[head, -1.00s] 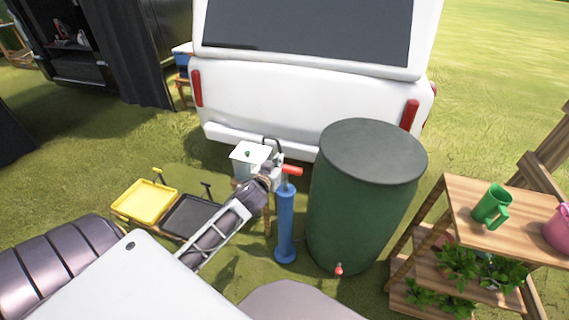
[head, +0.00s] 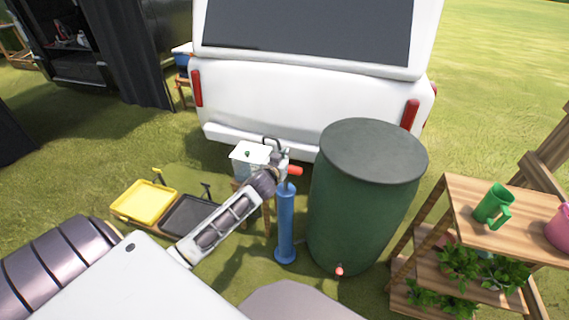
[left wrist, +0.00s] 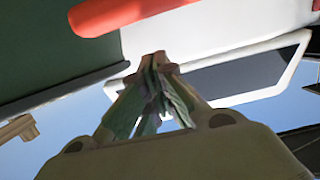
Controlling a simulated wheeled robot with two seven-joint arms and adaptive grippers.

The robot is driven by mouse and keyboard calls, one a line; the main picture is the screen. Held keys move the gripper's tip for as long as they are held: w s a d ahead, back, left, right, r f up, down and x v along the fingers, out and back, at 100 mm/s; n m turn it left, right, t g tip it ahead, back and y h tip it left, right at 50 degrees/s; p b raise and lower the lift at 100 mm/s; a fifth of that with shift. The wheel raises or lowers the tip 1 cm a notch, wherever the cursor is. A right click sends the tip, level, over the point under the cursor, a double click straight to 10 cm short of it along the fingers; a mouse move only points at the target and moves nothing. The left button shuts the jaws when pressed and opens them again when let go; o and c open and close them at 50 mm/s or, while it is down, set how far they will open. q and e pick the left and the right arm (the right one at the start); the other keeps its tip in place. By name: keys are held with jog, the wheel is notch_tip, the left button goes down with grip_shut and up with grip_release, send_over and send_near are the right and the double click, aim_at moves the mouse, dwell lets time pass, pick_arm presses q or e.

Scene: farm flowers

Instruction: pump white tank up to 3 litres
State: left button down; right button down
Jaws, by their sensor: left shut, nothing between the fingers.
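My left gripper (head: 279,150) is at the pump top beside the handle. In the left wrist view its fingers (left wrist: 153,60) are closed and empty. My right gripper is not in view.
The green barrel (head: 368,200) with a red tap is close to the right of the pump. A white vehicle (head: 310,105) stands behind. A wooden shelf (head: 520,212) with plants and a green mug (head: 493,205) is at right. Yellow (head: 144,201) and black (head: 188,216) trays lie left.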

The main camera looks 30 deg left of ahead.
pick_arm(q)
notch_tip(320, 180, down, 3)
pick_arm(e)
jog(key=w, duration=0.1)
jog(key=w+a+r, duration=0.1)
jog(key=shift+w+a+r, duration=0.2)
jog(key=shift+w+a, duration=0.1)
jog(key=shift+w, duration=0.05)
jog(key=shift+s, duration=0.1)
